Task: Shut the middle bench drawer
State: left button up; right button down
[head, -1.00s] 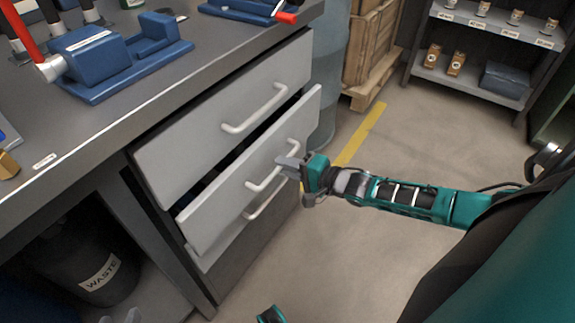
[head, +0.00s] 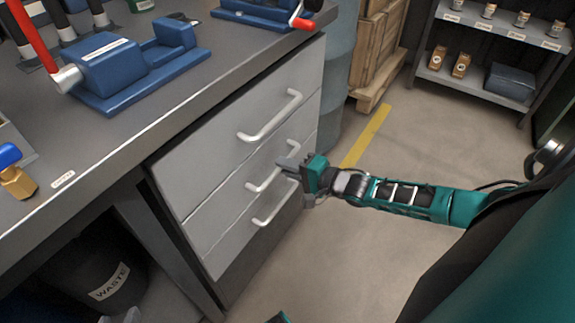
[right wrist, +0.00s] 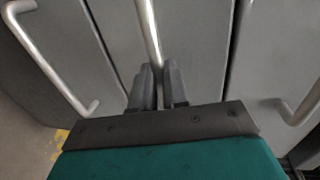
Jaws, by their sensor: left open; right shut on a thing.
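The middle bench drawer (head: 215,207) is a grey front between the top drawer (head: 205,150) and the bottom drawer (head: 228,245). Its front looks flush with theirs, with no dark gap showing. My right gripper (head: 286,168) is shut on the middle drawer's metal handle (head: 262,184). The right wrist view shows this handle (right wrist: 150,30) running between the two dark fingers (right wrist: 158,88). Part of the handle is hidden by the gripper.
The bench top (head: 150,135) carries a blue vise-like block (head: 110,60) and other blue fixtures. A black waste bin (head: 105,275) stands under the bench. A blue-grey drum (head: 337,85) and a wooden crate (head: 375,45) stand behind.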

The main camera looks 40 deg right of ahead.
jog(key=shift+w+r, duration=0.15)
jog(key=c, duration=1.6)
grip_release()
jog(key=o, duration=0.5)
jog(key=shift+a, duration=0.1)
pick_arm(q)
jog(key=shift+a+f, duration=0.1)
jog(key=shift+f, duration=0.1)
jog(key=p, duration=0.1)
jog(key=r+p, duration=0.1)
jog(key=p, duration=0.1)
jog(key=a+r+p, duration=0.1)
jog(key=shift+s+r+y, duration=0.25)
jog(key=shift+s+y, duration=0.05)
pick_arm(e)
jog(key=v, duration=1.2)
jog(key=shift+s, duration=0.4)
pick_arm(q)
jog(key=shift+r, duration=0.1)
